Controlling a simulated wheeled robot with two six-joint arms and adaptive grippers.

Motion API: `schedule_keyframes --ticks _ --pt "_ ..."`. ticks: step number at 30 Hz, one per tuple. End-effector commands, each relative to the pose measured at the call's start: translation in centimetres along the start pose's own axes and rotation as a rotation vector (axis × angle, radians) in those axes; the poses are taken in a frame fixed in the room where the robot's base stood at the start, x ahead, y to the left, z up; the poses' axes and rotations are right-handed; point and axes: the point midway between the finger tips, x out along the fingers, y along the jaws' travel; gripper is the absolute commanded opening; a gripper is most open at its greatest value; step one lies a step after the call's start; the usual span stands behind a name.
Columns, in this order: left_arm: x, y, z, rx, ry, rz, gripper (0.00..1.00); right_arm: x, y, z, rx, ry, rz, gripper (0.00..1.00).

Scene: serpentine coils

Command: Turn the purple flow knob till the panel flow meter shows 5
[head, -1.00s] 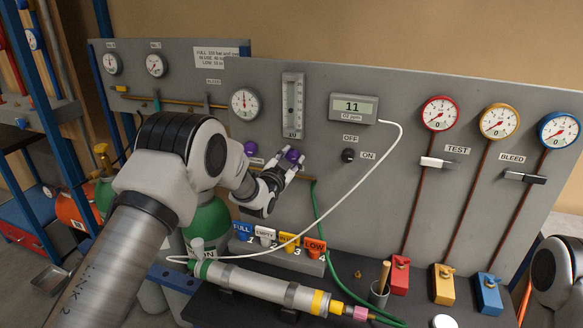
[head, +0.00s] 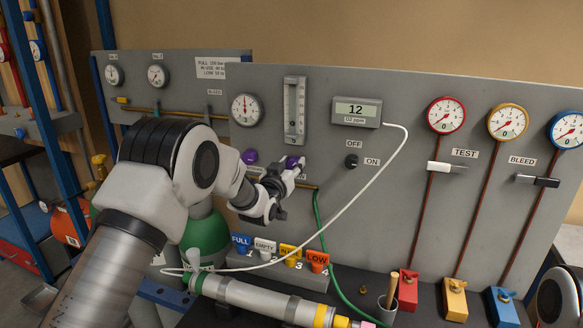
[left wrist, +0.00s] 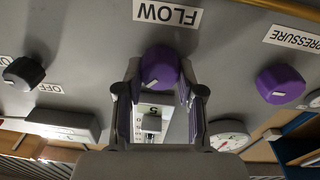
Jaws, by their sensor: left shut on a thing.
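The purple flow knob (left wrist: 160,68) sits under an upside-down FLOW label (left wrist: 167,13) in the left wrist view. In the head view the flow knob (head: 292,163) is partly covered by my left gripper (head: 288,174). My left gripper (left wrist: 160,90) is shut on the knob, one finger on each side. The panel flow meter (head: 295,110) is a tall clear tube above the knob; its reading is too small to tell in the head view. Part of the flow meter (left wrist: 153,125) shows between my fingers, with a small mark like 5. My right gripper is out of view.
A second purple knob, labelled PRESSURE (left wrist: 280,83), is beside the flow knob. A black OFF/ON knob (head: 351,161) is on the other side. An O2 display (head: 356,111) reads 12. A white cable and green hose hang below. Coloured tags (head: 290,252) stand underneath.

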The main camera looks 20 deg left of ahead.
Motion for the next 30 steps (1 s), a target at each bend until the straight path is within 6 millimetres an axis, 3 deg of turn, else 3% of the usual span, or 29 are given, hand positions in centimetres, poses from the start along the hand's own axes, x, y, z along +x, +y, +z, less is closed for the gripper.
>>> schedule_keyframes --ticks 10,11,12,13,23,26,30 --pt "0.1 0.0 -0.3 -0.002 0.006 0.000 0.03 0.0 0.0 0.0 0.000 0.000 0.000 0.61" --pt "0.1 0.0 -0.3 -0.002 0.006 0.000 0.45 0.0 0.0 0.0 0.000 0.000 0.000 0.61" --pt "0.1 0.0 -0.3 -0.002 0.006 0.000 0.59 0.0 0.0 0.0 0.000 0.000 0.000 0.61" --pt "0.1 0.0 -0.2 -0.002 0.005 0.000 0.63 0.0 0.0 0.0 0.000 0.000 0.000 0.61" --pt "-0.2 0.0 0.0 -0.002 0.000 0.000 0.63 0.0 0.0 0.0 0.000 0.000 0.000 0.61" --pt "-1.2 0.0 0.0 -0.002 -0.001 0.000 0.63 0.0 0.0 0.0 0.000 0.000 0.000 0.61" --pt "-4.3 0.0 0.0 -0.003 -0.003 -0.001 0.63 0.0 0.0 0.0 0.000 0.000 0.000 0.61"
